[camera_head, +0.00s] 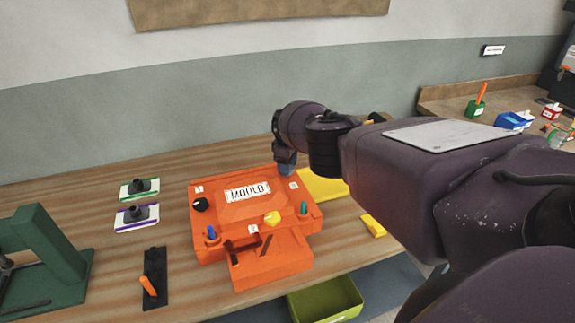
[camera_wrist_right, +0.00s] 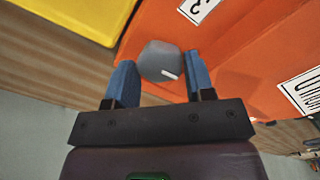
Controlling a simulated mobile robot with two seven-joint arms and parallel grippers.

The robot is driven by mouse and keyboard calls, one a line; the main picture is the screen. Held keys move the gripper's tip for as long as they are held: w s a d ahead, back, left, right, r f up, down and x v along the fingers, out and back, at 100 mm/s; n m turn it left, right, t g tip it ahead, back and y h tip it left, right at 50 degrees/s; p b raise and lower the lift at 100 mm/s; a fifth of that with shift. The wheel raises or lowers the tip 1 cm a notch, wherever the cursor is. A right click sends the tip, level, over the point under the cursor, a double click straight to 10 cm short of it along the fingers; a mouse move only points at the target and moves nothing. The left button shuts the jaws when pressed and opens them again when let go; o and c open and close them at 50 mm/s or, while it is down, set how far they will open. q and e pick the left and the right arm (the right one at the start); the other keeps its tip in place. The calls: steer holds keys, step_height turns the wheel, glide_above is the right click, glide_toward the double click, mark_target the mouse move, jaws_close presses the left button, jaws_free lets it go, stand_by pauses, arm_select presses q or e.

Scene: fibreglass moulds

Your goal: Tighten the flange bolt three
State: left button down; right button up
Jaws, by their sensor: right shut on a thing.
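An orange mould (camera_head: 255,208) with a "MOULD" plate sits on the wooden bench. A black knob (camera_head: 200,204), a yellow knob (camera_head: 272,218), a blue peg (camera_head: 211,232) and a green peg (camera_head: 303,209) stand on it. My right gripper (camera_head: 286,168) points down at the mould's back right corner. In the right wrist view its blue fingers (camera_wrist_right: 160,82) are shut on a grey knob (camera_wrist_right: 162,61) with a white mark. The grey knob is hidden in the head view. My left gripper is not in view.
A yellow thing (camera_head: 325,186) lies right behind the mould, a yellow block (camera_head: 373,225) to its right. A green press (camera_head: 38,260), a black plate with an orange handle (camera_head: 154,280) and two knobbed pads (camera_head: 137,215) stand left. A green bin (camera_head: 325,301) is below the front edge.

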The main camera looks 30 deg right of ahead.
stand_by(0.8)
steer(key=o, duration=0.9)
